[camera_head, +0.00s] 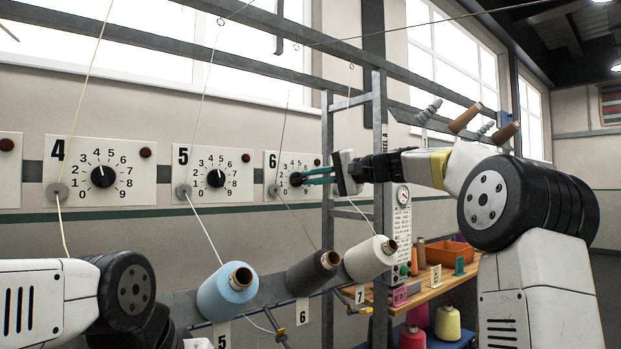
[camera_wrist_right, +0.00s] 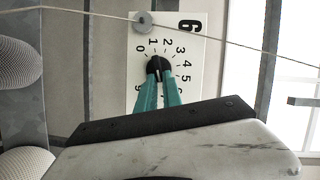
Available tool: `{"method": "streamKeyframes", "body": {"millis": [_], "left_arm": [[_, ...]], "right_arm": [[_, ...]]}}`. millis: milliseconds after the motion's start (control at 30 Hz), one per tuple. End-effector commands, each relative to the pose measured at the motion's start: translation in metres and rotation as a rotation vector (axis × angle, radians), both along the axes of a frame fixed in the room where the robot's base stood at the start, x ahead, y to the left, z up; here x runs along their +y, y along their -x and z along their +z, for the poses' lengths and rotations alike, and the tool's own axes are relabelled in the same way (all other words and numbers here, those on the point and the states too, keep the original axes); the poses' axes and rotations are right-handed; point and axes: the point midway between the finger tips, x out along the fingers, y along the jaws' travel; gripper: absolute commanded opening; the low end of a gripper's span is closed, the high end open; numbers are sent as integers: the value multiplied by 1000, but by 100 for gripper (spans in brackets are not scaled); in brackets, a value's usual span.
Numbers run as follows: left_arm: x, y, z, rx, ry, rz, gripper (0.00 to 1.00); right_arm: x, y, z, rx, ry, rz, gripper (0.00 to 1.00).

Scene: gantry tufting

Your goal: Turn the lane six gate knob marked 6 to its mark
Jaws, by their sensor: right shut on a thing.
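The lane six gate knob (camera_head: 295,179) is a black round knob on a white panel (camera_head: 272,160) marked 6, with a printed number scale around it. My right gripper (camera_head: 305,178) reaches it from the right with teal fingers and is shut on the knob. In the right wrist view the two fingertips (camera_wrist_right: 159,75) sit around the knob (camera_wrist_right: 160,64), and the panel appears turned sideways. The fingers and the view angle hide part of the scale, and I cannot tell the pointer's exact setting. My left arm is at the lower left; its gripper is not in view.
Knobs on panel 4 (camera_head: 103,176) and panel 5 (camera_head: 216,178) are to the left. Blue (camera_head: 228,290), grey (camera_head: 313,272) and white (camera_head: 370,259) yarn cones stand below. A steel post (camera_head: 379,150) is close to my right gripper. Thin yarns run past the panels.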

Motion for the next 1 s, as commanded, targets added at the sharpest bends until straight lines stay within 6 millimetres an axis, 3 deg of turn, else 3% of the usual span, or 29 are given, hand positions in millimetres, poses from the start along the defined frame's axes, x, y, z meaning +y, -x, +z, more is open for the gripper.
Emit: {"method": "streamKeyframes", "body": {"millis": [400, 433, 500, 533, 833, 1000], "left_arm": [[0, 0, 0, 0, 0, 0, 36], [0, 0, 0, 0, 0, 0, 36], [0, 0, 0, 0, 0, 0, 36], [0, 0, 0, 0, 0, 0, 36], [0, 0, 0, 0, 0, 0, 36], [0, 0, 0, 0, 0, 0, 36]], "right_arm": [[-1, 0, -1, 5, -2, -1, 0], [-1, 0, -1, 5, -2, -1, 16], [-1, 0, -1, 4, -3, -1, 30], [0, 0, -1, 4, -3, -1, 32], [-1, 0, 0, 3, -3, 0, 32], [-17, 9, 1, 3, -3, -4, 32]]}}
